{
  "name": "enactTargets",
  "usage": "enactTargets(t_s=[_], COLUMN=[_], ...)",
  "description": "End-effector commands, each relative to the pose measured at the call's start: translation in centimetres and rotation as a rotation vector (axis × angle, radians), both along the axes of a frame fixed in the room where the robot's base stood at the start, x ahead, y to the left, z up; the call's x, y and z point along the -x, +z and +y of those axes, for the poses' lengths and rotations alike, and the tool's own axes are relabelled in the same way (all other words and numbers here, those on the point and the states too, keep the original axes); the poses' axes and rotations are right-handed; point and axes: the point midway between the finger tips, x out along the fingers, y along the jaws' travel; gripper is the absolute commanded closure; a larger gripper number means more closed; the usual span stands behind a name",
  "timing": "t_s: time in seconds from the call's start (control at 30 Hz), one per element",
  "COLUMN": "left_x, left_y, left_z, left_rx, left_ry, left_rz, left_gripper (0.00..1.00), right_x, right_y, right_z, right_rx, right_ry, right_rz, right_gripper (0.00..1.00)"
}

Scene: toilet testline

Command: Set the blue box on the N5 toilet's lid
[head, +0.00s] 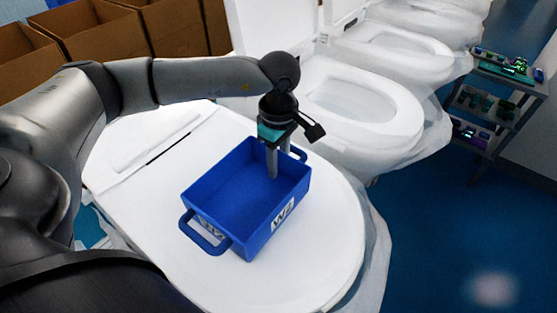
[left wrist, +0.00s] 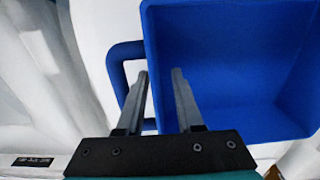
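The blue box (head: 243,192) is an open tray with a loop handle at each end and a white label on its front side. It sits upright on the closed white lid (head: 310,270) of the nearest toilet. My left gripper (head: 278,160) points down at the box's far end. In the left wrist view, the fingers (left wrist: 160,85) stand apart astride the box's end wall, by the handle (left wrist: 118,70). One finger is inside the box (left wrist: 240,70) and one outside. A gap shows between them, so the gripper looks open. My right gripper is not in view.
More white toilets with raised lids and open bowls (head: 352,100) stand in a row beyond. Cardboard boxes (head: 105,40) line the back left. A shelf cart (head: 495,95) with small devices stands at right. The blue floor (head: 460,210) at right is clear.

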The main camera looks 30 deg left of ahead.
Motion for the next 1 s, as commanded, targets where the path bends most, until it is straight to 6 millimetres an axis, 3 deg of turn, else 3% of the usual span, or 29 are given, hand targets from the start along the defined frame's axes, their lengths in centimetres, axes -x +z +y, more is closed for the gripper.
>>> enactTargets(t_s=[0.33, 0.7, 1.0], left_x=[-0.1, -0.2, -0.1], left_y=[1.2, 8.9, 12.1], left_z=[0.0, 0.0, 0.0], left_rx=[0.0, 0.001, 0.0], left_ry=[0.001, 0.0, 0.0], left_rz=[-0.005, -0.006, -0.002], left_gripper=[0.64, 0.64, 0.64], right_x=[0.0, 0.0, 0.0], right_y=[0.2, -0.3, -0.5], right_z=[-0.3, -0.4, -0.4], right_rx=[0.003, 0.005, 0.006], right_ry=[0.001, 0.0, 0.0], right_rz=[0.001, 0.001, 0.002], right_gripper=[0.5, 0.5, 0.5])
